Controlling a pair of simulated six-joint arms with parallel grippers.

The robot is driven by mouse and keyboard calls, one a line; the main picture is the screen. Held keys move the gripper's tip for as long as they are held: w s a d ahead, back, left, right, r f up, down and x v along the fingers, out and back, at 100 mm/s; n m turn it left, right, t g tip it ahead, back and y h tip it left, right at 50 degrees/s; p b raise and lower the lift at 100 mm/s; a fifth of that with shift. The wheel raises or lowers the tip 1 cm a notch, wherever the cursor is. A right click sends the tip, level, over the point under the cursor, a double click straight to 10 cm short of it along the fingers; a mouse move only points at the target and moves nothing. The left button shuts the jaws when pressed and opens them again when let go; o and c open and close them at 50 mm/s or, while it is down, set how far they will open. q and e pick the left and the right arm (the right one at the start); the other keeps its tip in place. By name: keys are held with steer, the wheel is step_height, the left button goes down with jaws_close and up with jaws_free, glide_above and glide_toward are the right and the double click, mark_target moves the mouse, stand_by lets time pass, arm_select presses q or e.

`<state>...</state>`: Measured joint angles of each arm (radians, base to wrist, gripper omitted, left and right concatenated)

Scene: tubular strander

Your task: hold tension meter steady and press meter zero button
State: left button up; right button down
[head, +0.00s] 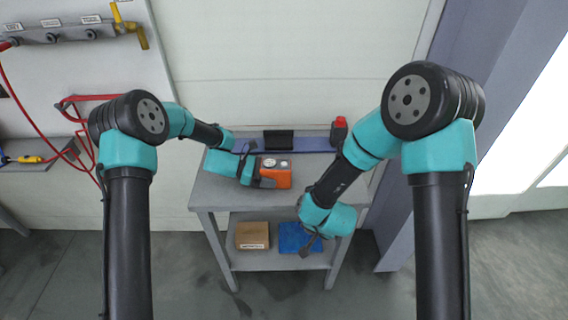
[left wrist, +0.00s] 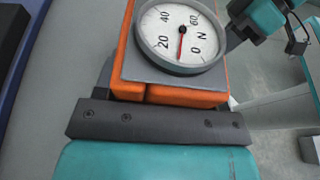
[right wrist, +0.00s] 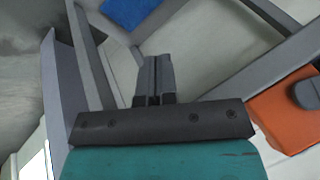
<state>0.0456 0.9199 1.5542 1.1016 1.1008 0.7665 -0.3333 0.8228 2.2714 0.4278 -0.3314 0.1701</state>
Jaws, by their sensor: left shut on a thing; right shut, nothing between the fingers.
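The orange tension meter (head: 277,178) is over the grey table's top, with a round dial on its upper face. My left gripper (head: 256,178) is shut on the meter's body. In the left wrist view the meter's dial (left wrist: 181,35) is close up, marked in N, its red needle between 0 and 20. My right gripper (head: 307,247) is shut and empty, low in front of the table; its closed fingers show in the right wrist view (right wrist: 154,80). There the orange meter (right wrist: 286,118) is at the right edge, apart from the fingers. I cannot make out the zero button.
The grey table (head: 212,190) has a lower shelf with a cardboard box (head: 253,235) and a blue item (head: 300,238). A dark block (head: 279,140) and a red-topped object (head: 340,130) are at the table's back. A valve panel with red hoses is at left.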

steer(key=shift+m+t+y, duration=0.5)
steer(key=shift+m+t, duration=0.1)
steer(key=shift+t, duration=0.2)
steer(key=a+r, duration=0.2)
steer(key=a, duration=0.1)
steer(key=w+a+r, duration=0.1)
steer(key=a+r, duration=0.1)
steer(key=a, duration=0.1)
steer(key=a+r, duration=0.3)
steer(key=a, duration=0.1)
steer(key=shift+w, duration=0.35)
steer(key=w+r+m, duration=0.2)
steer(key=m, duration=0.1)
steer(key=w+r+m+t+h, duration=0.1)
steer(key=w+r+m, duration=0.1)
steer(key=r+m, duration=0.1)
steer(key=w+r+m+t, duration=0.1)
steer(key=w+r+m, duration=0.1)
steer(key=r+m, duration=0.1)
steer(key=shift+w+d+r+h, duration=0.15)
steer(key=shift+w+d+h, duration=0.15)
steer(key=shift+d, duration=0.1)
step_height(320, 180, up, 12)
steer(key=r+m+t, duration=0.1)
steer(key=m, duration=0.9)
glide_above(283, 164)
steer(key=shift+f, duration=0.3)
steer(key=shift+f, duration=4.4)
steer(key=shift+f, duration=0.1)
steer(key=shift+f, duration=0.35)
